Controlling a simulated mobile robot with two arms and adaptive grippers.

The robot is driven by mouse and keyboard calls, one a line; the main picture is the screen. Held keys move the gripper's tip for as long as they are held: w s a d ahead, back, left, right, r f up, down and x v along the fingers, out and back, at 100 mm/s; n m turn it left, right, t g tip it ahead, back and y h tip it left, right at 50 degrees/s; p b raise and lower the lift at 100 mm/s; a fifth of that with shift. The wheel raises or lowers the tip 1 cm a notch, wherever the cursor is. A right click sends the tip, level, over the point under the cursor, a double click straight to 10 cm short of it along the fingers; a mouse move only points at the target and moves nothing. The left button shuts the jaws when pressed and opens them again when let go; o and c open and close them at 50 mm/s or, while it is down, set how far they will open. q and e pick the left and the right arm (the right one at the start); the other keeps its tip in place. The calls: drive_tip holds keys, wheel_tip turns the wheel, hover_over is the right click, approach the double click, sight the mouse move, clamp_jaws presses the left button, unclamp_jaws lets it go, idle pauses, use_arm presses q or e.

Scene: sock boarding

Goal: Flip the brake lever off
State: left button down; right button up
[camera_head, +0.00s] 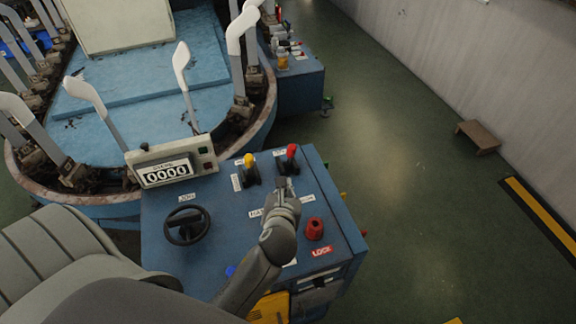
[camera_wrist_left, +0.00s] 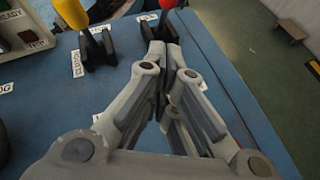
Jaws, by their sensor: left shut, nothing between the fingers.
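A lever with a red knob (camera_head: 292,151) stands on a black base at the far right of the blue control console (camera_head: 335,215). It is probably the brake lever, but its label is too small to read. In the left wrist view, the red knob (camera_wrist_left: 167,4) shows at the top edge, just beyond my fingertips. My left gripper (camera_head: 283,184) is shut and empty, over the console on the near side of the red lever. In the left wrist view, its fingertips (camera_wrist_left: 160,48) cover part of the lever's base; contact cannot be told. My right gripper is out of view.
A yellow-knobbed lever (camera_head: 249,160) marked CLUTCH stands left of the red one. A counter box (camera_head: 172,168) reading 0000, a black handwheel (camera_head: 187,226) and a red knob (camera_head: 315,228) near a LOCK label are also on the console. Open floor lies to the right.

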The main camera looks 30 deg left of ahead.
sight(289, 156)
use_arm(q)
drive_tip(key=w+a+f+p, duration=0.1)
drive_tip(key=w+a, duration=0.2)
drive_tip(key=w, duration=0.5)
drive_tip(key=shift+a+f, duration=0.2)
drive_tip(key=shift+a, duration=0.15)
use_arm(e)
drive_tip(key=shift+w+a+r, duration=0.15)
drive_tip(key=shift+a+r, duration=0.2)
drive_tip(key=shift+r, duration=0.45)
use_arm(q)
drive_tip(key=shift+w+p, duration=0.1)
drive_tip(key=shift+p, duration=0.2)
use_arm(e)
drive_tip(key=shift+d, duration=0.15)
use_arm(q)
drive_tip(key=shift+w, duration=0.1)
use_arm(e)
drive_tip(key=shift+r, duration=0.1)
